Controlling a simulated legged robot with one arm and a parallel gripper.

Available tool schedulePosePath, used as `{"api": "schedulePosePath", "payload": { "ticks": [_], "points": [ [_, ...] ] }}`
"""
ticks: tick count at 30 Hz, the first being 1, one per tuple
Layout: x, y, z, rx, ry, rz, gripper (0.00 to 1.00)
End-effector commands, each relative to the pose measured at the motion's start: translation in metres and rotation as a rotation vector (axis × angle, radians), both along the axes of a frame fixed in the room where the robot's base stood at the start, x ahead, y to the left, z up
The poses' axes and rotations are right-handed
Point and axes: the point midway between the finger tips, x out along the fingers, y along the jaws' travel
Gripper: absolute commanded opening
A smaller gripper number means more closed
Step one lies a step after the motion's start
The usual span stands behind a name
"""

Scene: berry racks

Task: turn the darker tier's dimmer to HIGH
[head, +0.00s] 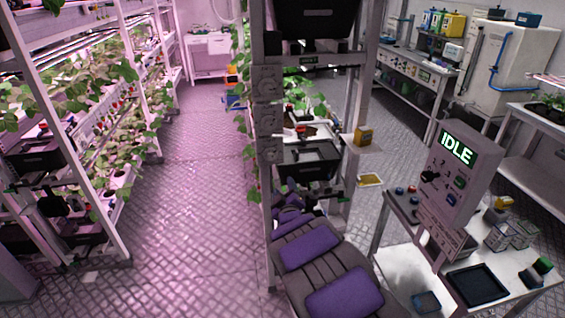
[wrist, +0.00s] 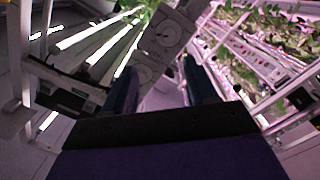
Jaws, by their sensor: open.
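Several pale dimmer plates with round dials run down the front post of the middle rack. In the head view I see an upper dimmer (head: 266,80), a middle dimmer (head: 268,118) and a lower dimmer (head: 270,150). The wrist view shows one dial plate (wrist: 166,30) and another dial (wrist: 146,73) lower down. My gripper (wrist: 159,68) is open and empty, its two dark fingers pointing toward the dials without visible contact. Dial settings are too small to read. I cannot tell which tier is darker.
A planted rack (head: 75,130) stands left across a clear aisle (head: 190,180). A control box reading IDLE (head: 462,170) stands on a white table (head: 405,265) at right. A black tray (head: 310,160) sits in the middle rack. Lit tubes (wrist: 100,35) show in the wrist view.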

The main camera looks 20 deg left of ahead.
Motion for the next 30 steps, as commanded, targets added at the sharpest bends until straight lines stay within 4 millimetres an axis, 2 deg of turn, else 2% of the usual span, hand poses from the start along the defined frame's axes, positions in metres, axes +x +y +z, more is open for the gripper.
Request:
{"api": "schedulePosePath", "payload": {
  "ticks": [1, 3, 8, 17, 24, 30],
  "points": [
    [-0.003, 0.01, -0.003, 0.003, -0.015, 0.012, 0.57],
    [-0.003, 0.017, -0.004, 0.005, -0.031, 0.02, 0.57],
    [0.004, 0.018, -0.002, 0.012, -0.037, 0.021, 0.57],
    [0.035, 0.025, 0.0, 0.02, -0.034, 0.018, 0.57],
    [0.059, 0.047, -0.003, 0.014, -0.034, 0.02, 0.57],
    [0.078, 0.059, -0.001, 0.013, -0.035, 0.021, 0.57]
  ]
}}
